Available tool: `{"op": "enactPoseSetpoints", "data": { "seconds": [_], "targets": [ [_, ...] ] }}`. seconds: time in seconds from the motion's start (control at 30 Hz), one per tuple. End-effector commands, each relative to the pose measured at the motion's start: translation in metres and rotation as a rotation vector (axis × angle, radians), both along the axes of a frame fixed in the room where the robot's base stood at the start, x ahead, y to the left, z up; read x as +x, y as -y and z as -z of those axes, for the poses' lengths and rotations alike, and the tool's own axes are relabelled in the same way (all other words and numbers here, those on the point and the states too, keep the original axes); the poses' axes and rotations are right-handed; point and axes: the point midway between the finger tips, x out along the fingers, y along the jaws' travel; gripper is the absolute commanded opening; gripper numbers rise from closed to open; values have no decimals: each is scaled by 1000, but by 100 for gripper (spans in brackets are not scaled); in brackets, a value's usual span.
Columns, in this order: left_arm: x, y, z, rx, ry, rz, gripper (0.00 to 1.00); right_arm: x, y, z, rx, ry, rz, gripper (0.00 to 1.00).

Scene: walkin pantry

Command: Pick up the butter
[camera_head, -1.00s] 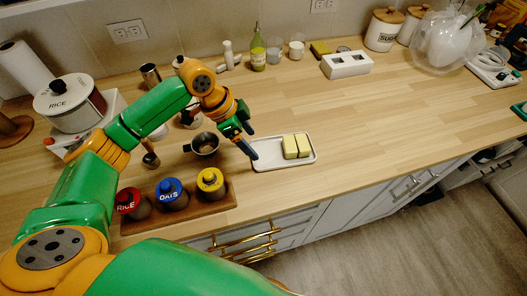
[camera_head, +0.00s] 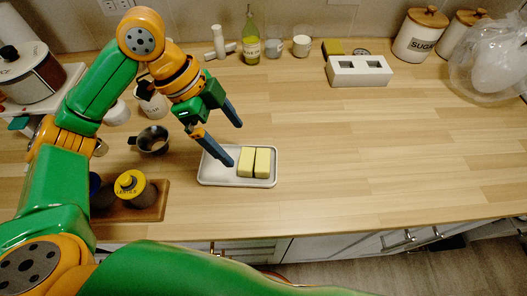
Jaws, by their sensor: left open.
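The butter (camera_head: 246,162) is two pale yellow sticks side by side. They lie on the right part of a white rectangular tray (camera_head: 212,176) on the wooden counter. My left gripper (camera_head: 235,143) is open, its dark fingers spread wide. One finger comes down over the tray just left of the butter, and the other is farther back, above the counter. Nothing is between the fingers. I cannot tell whether the nearer finger touches the tray. My right gripper does not show.
A green bottle (camera_head: 251,40) and a white block with openings (camera_head: 358,72) stand at the back. The counter right of the tray is clear.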

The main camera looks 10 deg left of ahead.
Motion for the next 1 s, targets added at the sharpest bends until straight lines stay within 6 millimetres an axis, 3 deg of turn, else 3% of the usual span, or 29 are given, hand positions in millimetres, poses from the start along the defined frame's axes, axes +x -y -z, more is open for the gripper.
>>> {"op": "enactPoseSetpoints", "data": {
  "seconds": [0.17,0.4,0.67,0.9,0.97,1.0],
  "targets": [
    [-1,8,18,1,-4,9,100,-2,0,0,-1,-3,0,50],
    [5,24,59,1,-3,8,100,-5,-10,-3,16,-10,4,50],
    [6,26,65,1,1,7,100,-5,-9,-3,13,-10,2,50],
    [6,26,65,1,0,6,37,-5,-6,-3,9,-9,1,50],
    [6,26,65,2,0,6,21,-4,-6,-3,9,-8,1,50],
    [6,26,65,1,0,6,19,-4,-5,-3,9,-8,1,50]
  ]
}}
